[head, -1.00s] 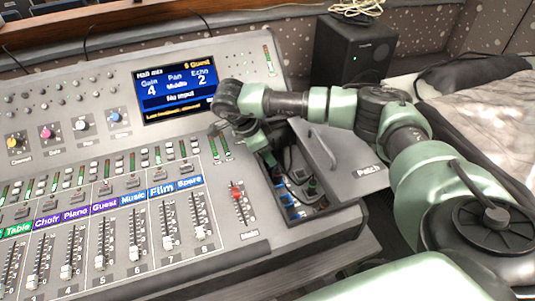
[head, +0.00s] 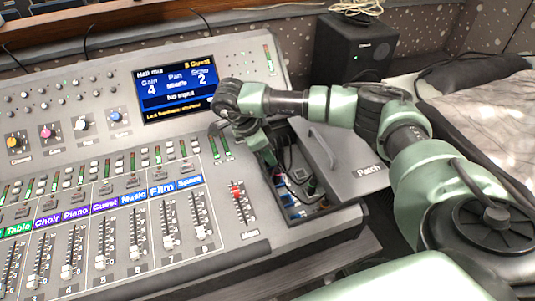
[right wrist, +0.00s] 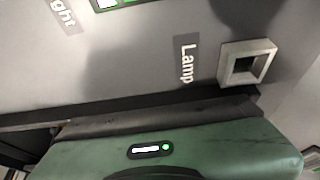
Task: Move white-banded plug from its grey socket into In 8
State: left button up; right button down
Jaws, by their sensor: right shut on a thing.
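My right gripper (head: 269,159) points down into the left back part of the open patch bay (head: 318,213). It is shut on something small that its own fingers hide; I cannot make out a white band. Dark plugs and cables (head: 300,174) lie in the bay to the right of the gripper. Small blue-marked sockets (head: 293,212) sit toward the front of the bay; their labels are too small to read, so I cannot tell which is In 8. The right wrist view shows a square grey socket frame (right wrist: 262,52) beside the word Lamp. My left gripper is not in view.
The open lid marked Patch (head: 345,155) stands along the bay's right side. The fader with the red cap (head: 236,190) is just left of the bay. The mixer's screen (head: 175,88) is behind left. A black speaker (head: 352,50) stands at the back.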

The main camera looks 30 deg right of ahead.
jog(key=shift+s+d+f, duration=0.15)
jog(key=shift+f, duration=0.1)
jog(key=c, duration=1.1)
grip_release()
jog(key=shift+r, duration=0.1)
